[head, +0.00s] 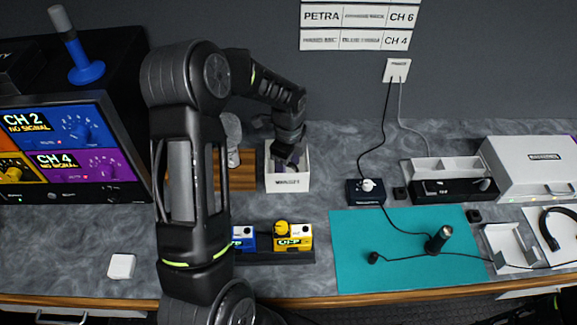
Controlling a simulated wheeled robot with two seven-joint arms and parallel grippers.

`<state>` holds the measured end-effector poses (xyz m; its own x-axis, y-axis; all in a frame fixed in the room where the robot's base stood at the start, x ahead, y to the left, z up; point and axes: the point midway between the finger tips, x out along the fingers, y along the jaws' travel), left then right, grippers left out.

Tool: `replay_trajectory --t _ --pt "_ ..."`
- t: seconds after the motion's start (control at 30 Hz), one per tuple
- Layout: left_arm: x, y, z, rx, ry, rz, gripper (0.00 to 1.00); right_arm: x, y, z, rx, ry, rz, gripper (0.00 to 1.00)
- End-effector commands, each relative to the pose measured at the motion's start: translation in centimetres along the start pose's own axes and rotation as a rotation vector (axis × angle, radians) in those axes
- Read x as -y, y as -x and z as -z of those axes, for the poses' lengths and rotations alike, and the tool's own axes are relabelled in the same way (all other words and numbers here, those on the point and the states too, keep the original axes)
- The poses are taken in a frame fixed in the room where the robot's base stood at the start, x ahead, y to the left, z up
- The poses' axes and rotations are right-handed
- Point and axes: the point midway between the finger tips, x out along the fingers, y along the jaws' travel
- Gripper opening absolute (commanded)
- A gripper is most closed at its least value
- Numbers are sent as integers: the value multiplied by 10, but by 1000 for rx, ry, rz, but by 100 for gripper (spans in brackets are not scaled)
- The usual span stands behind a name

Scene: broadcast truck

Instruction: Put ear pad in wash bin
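A small white open bin (287,182) with a label too small to read surely stands on the counter, left of centre. My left gripper (289,160) points down at the bin's opening, with its tips inside or just above it. The fingers are dark and small, so I cannot tell whether they are open or shut, or whether they hold anything. I cannot make out an ear pad; the bin's inside is mostly hidden by my gripper.
Blue and yellow packs sit in a black dock (275,257) in front. A white case (530,165) stands at right. Cables cross the counter.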

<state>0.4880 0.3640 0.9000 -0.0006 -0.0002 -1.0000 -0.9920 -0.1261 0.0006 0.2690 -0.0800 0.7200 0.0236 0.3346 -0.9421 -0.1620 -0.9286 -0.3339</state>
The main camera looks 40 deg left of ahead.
Motion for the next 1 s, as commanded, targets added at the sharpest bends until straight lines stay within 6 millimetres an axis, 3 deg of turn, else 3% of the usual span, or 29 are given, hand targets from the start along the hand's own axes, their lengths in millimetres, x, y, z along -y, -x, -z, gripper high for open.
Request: replay_trajectory --t 0.27,0.7,1.0 --pt "1 27 0 0 1 5 65 -1 -4 0 -1 0 1 30" --pt "1 111 0 0 0 4 65 -4 -17 1 -7 3 5 30" --pt "0 123 0 0 -1 0 65 -4 -18 1 -7 4 6 30"
